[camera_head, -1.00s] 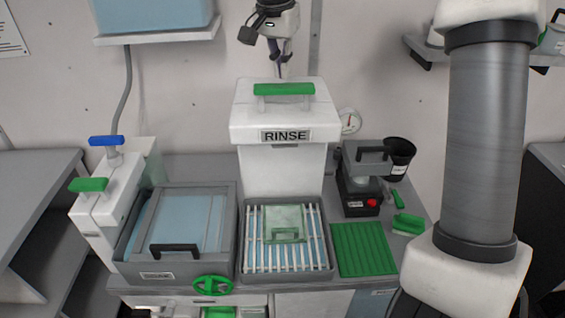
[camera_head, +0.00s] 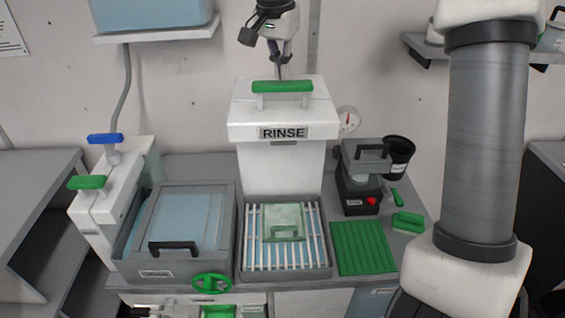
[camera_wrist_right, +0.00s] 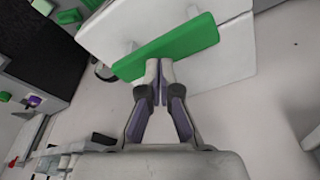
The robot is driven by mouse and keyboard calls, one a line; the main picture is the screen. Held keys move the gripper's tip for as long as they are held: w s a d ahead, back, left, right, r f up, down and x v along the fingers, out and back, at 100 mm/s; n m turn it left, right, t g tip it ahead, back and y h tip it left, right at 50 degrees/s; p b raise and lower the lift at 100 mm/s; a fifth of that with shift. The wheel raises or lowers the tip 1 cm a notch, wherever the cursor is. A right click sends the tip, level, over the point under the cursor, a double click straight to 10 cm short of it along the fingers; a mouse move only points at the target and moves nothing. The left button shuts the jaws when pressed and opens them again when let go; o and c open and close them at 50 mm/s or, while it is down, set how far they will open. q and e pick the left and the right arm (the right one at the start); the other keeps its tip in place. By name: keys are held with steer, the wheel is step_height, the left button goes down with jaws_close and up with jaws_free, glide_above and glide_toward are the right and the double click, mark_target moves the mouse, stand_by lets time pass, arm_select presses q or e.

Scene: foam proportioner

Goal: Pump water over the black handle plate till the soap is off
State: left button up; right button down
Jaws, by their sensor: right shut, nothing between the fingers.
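The white RINSE pump (camera_head: 285,133) stands behind the rinse basin, with a green bar handle (camera_head: 282,87) on top. My right gripper (camera_head: 282,74) is shut and empty, pointing down at this handle. In the right wrist view its closed fingertips (camera_wrist_right: 160,66) overlap the green handle (camera_wrist_right: 168,48); I cannot tell whether they touch. A plate (camera_head: 284,217) lies on the white slatted rack (camera_head: 252,252) in the grey basin, below the pump. Plate and handle look pale green, and no black shows on the handle. My left gripper is out of view.
Left of the basin is a grey tank (camera_head: 228,225) with a black-handled lid (camera_head: 174,246). A white dispenser (camera_head: 97,205) with green and blue handles stands farther left. Right are a green ribbed mat (camera_head: 362,248), a dark device (camera_head: 360,190) and a green brush (camera_head: 407,221).

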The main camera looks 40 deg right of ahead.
mark_target(282, 84)
steer(key=shift+f+b, duration=1.6)
steer(key=shift+f, duration=0.75)
steer(key=shift+r, duration=0.1)
steer(key=shift+r+p, duration=2.4)
steer(key=shift+r, duration=0.25)
step_height(282, 84, up, 6)
steer(key=p, duration=0.5)
